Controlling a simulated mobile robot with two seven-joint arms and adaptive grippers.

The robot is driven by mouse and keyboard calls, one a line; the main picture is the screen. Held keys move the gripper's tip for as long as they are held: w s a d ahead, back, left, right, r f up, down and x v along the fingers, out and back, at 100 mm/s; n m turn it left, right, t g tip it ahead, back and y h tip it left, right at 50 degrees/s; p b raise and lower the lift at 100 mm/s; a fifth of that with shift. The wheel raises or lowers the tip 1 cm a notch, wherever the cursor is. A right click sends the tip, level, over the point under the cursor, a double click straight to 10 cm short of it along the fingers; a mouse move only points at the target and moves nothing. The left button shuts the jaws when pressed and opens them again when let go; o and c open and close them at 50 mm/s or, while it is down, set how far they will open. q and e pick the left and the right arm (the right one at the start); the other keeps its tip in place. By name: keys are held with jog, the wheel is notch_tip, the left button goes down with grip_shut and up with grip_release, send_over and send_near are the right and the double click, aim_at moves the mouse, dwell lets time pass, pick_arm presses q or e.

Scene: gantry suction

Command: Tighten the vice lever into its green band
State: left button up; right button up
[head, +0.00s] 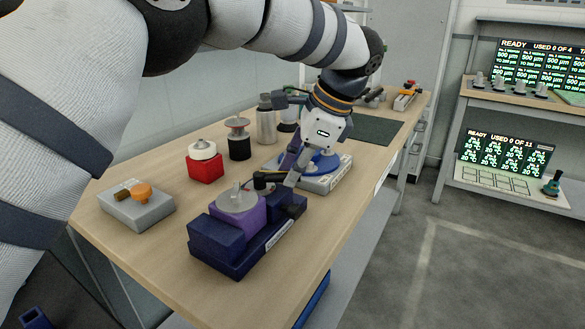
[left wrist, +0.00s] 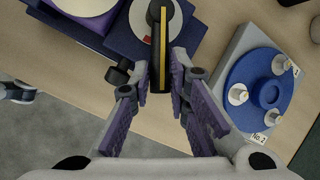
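The dark blue vice (head: 225,245) stands on the bench with a purple block (head: 247,213) and a pale grey disc (head: 237,200) between its jaws. Its black lever (left wrist: 160,45), with a yellow stripe, shows in the left wrist view, pointing down toward my gripper. A small red patch (left wrist: 141,42) shows beside the lever; I see no green band. My left gripper (left wrist: 160,72) is open, with a fingertip on either side of the lever's end. Whether the fingers touch it I cannot tell. In the head view the left gripper (head: 275,180) is over the vice's far side. The right gripper is not in view.
A grey fixture with a blue round plate (left wrist: 268,88) stands close to the right finger in the wrist view. A red block (head: 205,168), a grey box with an orange knob (head: 138,207) and several cylinders stand on the bench (head: 170,260). Its near end is clear.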

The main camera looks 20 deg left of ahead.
pick_arm(q)
jog(key=o, duration=0.4)
jog(key=shift+c, duration=0.2)
jog(key=v, duration=1.2)
